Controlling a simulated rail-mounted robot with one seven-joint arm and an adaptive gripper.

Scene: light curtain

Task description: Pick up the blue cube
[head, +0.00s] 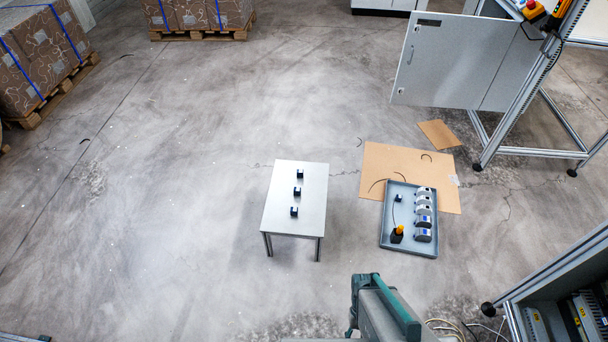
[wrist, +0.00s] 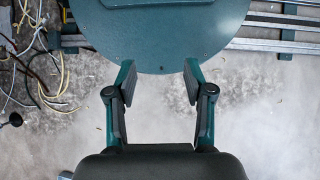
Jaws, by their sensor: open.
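Three small dark cube-like blocks stand in a row on a small light-topped table in the head view: a far one (head: 300,174), a middle one (head: 298,191) and a near one (head: 294,211). They look dark with some blue; at this size I cannot tell which is the blue cube. My gripper (wrist: 158,68) shows in the wrist view with its two fingers spread apart and nothing between them. No block shows in the wrist view. In the head view a teal part of my arm is at the bottom, well apart from the blocks; the fingers cannot be made out there.
The small table (head: 283,222) stands on open concrete floor. A metal frame stands right; cables (wrist: 58,90) lie left in the wrist view.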

